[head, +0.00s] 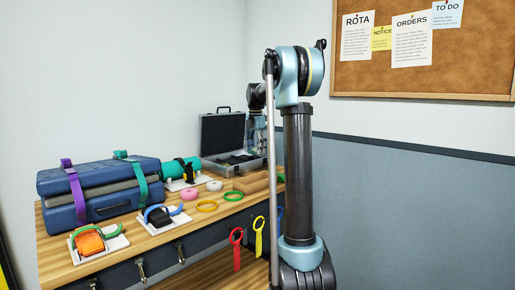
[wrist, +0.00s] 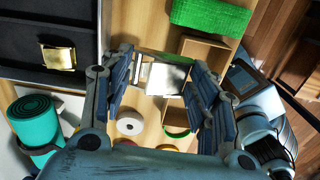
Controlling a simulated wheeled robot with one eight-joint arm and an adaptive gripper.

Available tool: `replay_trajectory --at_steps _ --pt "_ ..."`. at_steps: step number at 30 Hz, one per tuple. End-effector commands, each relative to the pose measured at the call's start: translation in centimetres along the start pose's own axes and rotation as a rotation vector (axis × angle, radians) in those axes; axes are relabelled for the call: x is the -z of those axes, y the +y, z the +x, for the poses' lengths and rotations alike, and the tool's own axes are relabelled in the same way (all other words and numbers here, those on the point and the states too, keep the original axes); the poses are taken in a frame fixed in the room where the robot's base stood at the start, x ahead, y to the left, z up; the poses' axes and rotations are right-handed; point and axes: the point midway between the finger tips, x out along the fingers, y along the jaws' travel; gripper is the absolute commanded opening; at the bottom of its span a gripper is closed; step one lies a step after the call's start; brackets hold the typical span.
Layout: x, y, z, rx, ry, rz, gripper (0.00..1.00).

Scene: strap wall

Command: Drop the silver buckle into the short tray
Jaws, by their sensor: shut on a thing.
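My gripper (wrist: 163,78) is shut on the silver buckle (wrist: 166,77), a shiny pale plate between the two fingers in the wrist view. The buckle is held above the wooden table. An open wooden tray (wrist: 207,48) shows just right of the buckle and is partly hidden by the right finger. I cannot tell for certain that it is the short tray. In the head view a low wooden tray (head: 252,184) sits on the table near its right end, partly behind my arm. My gripper is mostly hidden there, near the open case.
The open dark case (head: 222,137) stands at the back, with a gold buckle (wrist: 57,56) in it. A teal roll (wrist: 34,120), a white roll (wrist: 130,123) and a green strap bundle (wrist: 210,17) lie around. A blue strapped case (head: 98,190) fills the table's left.

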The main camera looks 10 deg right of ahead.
Motion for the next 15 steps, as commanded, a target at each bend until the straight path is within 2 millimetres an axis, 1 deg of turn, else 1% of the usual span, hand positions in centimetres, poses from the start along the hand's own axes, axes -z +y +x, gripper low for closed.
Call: replay_trajectory --at_steps 11,15 --pt "-1.1 -0.9 0.0 0.000 0.000 0.016 0.28" --pt "-0.5 -2.2 -0.5 0.000 0.000 0.015 0.28"
